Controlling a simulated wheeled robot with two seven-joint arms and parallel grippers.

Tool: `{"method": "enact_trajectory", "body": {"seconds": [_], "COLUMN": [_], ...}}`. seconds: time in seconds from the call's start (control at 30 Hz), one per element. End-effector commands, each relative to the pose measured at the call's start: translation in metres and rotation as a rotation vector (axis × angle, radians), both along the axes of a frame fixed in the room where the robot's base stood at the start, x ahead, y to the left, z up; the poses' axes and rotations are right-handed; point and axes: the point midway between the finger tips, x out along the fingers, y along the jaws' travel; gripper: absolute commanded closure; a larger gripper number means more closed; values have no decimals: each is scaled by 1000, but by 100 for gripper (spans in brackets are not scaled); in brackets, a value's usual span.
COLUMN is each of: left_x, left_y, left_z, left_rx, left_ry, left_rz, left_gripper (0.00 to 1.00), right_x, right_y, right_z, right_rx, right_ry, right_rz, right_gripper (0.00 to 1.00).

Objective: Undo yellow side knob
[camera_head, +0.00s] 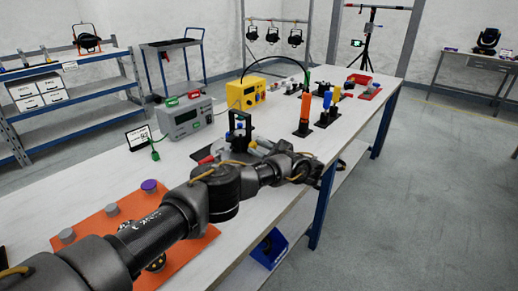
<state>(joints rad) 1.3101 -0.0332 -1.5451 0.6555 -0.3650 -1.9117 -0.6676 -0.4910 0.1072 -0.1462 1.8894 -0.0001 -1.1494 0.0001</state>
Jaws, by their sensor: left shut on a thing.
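My left arm reaches in from the lower left across the table, and its gripper (318,174) is over the near right edge of the white table (185,155). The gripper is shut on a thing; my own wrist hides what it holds. A silver and black fixture (238,143) stands behind my forearm, partly covered by it. I cannot make out a yellow side knob; the wrist may cover it. An upright yellow-topped piece (336,94) stands farther back beside a blue one (327,100) and an orange one (305,104). My right gripper is not in view.
A grey box (185,119) with a green plug and a yellow box (246,92) stand along the far left edge. An orange board (90,225) with knobs lies under my arm. A red tray (364,87) is at the far end. Floor to the right is clear.

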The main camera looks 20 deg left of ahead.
Motion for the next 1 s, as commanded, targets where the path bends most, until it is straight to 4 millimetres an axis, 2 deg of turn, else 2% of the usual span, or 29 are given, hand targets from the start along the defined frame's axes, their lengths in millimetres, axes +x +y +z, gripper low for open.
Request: {"method": "enact_trajectory", "body": {"seconds": [0.37, 0.4, 0.53, 0.57, 0.87, 1.0], "left_x": [0, 0, 0, 0, 0, 0], "left_y": [0, 0, 0, 0, 0, 0], "left_z": [0, 0, 0, 0, 0, 0], "left_rx": [-1, -1, -1, -1, 3, 34], "left_ry": [-4, -4, -4, -4, 7, 86], "left_rz": [0, 0, 0, 0, 0, 0], "left_gripper": [95, 68, 52, 50, 50, 50], "right_x": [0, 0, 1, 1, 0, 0], "right_y": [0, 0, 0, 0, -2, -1], "right_z": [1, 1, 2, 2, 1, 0], "right_rx": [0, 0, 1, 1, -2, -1], "right_ry": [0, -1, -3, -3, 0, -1], "right_rz": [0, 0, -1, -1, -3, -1], "right_gripper": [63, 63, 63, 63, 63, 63]}}
